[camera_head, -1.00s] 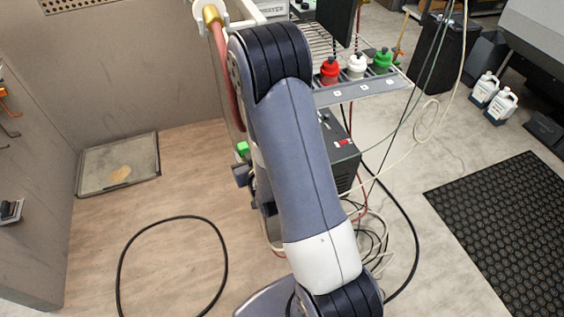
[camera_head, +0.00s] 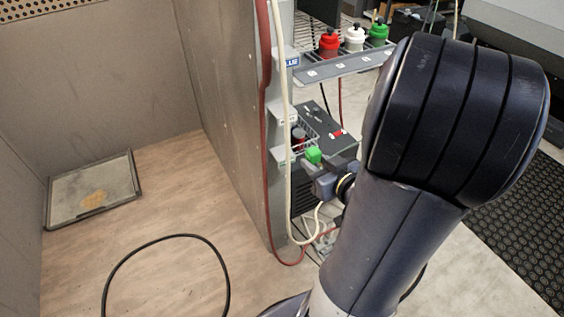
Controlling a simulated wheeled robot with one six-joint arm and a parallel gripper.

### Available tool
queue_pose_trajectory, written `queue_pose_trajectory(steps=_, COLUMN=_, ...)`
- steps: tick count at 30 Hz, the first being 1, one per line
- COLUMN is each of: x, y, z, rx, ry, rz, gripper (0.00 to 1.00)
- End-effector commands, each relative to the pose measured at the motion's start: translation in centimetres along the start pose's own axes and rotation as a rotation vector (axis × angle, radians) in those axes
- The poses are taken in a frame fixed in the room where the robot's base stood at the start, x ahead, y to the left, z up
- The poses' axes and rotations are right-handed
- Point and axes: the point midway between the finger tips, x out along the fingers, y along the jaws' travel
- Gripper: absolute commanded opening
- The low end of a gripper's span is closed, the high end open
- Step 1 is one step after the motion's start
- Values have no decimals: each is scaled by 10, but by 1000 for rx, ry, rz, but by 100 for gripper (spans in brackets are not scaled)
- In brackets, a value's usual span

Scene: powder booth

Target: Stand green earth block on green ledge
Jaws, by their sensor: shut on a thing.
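A small bright green block (camera_head: 313,155) is at the end of my gripper (camera_head: 316,165). My gripper is shut on it and holds it just right of the grey booth post. Small grey ledges stick out from this post one above another. The upper ledge (camera_head: 288,58) has a blue label. The middle ledge (camera_head: 286,118) and the lower ledge (camera_head: 286,154) have pale labels too small to read. The block is near the height of the lower ledge in the picture. I cannot tell which ledge is the green one, nor whether the block touches any.
A red hose (camera_head: 265,150) and a pale hose hang in front of the post. A wire basket (camera_head: 304,130) with a dark jar and a dark box (camera_head: 330,133) are behind the block. A grey shelf (camera_head: 345,66) holds red, white and green bottles. A black cable loops on the floor.

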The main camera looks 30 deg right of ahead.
Motion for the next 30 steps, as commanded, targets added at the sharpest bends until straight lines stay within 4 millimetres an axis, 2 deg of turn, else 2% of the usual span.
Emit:
queue_pose_trajectory(steps=1, x=-6, y=4, z=14, rx=3, ry=2, rz=10, gripper=1)
queue_pose_trajectory(steps=3, x=-14, y=5, z=21, rx=4, ry=1, rz=11, gripper=1)
queue_pose_trajectory(steps=7, x=-23, y=6, z=30, rx=4, ry=1, rz=12, gripper=1)
queue_pose_trajectory(steps=11, x=-23, y=5, z=31, rx=2, ry=2, rz=9, gripper=1)
queue_pose_trajectory(steps=14, x=-13, y=5, z=29, rx=-1, ry=2, rz=6, gripper=1)
queue_pose_trajectory(steps=23, x=33, y=4, z=15, rx=0, ry=2, rz=4, gripper=1)
queue_pose_trajectory(steps=30, x=82, y=5, z=0, rx=0, ry=2, rz=3, gripper=1)
